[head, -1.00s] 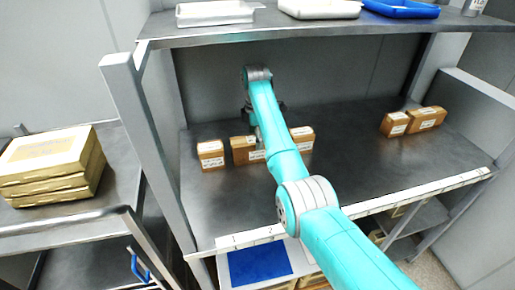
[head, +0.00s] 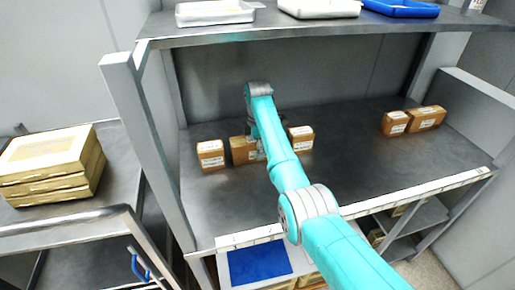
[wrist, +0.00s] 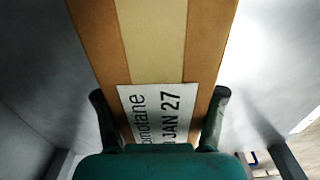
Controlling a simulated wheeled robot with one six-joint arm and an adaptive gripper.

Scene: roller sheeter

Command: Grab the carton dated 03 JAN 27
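Small brown cartons with white labels stand on the middle shelf: one at the left (head: 211,155), one in the middle (head: 243,150), one just right of my arm (head: 301,139), and a pair at the right (head: 395,123). My gripper (wrist: 160,105) is at the middle carton in the head view, mostly hidden by my arm. In the wrist view, a taped carton (wrist: 155,45) lies between my open fingers, one along each side. Contact is not clear. Its label (wrist: 158,110) reads "...motane" and "JAN 27"; the day is cut off by my gripper.
The metal shelf (head: 340,160) has free room in front and between the carton groups. An upper shelf (head: 330,30) with trays hangs above. A grey post (head: 150,150) stands at left, with stacked flat boxes (head: 50,165) beyond it.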

